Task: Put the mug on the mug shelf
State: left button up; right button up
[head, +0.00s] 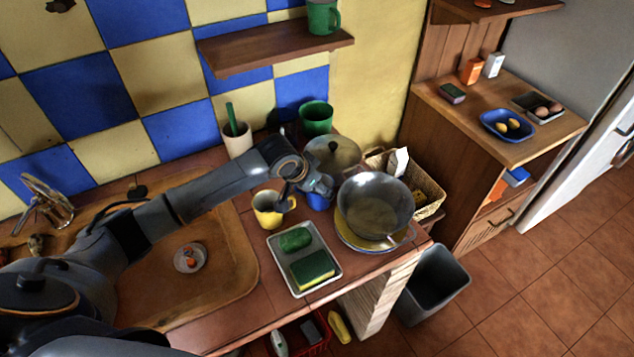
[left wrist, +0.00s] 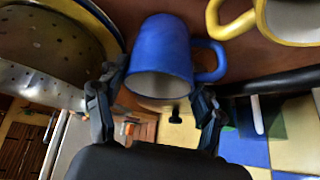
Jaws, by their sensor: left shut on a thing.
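A blue mug (head: 318,202) is on the counter beside the yellow mug, partly hidden by my left gripper (head: 316,186). In the left wrist view the blue mug (left wrist: 160,55) is between the two fingers (left wrist: 158,98), its handle toward the right. My left gripper is shut on it. I cannot tell whether the mug touches the counter. A yellow mug (head: 266,213) stands just to the left. The wooden wall shelf (head: 260,54) is above the counter, with a green mug (head: 323,18) at its right end. My right gripper is not in view.
A metal colander (head: 376,210) stands close right of the blue mug, with a lidded pan (head: 333,154) behind. A white tray (head: 325,281) with sponges is in front. A green pot (head: 316,118) and a cream utensil holder (head: 236,140) stand below the shelf. The shelf's left part is clear.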

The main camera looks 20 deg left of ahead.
pick_arm(q)
jog(key=shift+f, duration=0.2)
jog(key=shift+f, duration=0.15)
jog(key=o, duration=1.4)
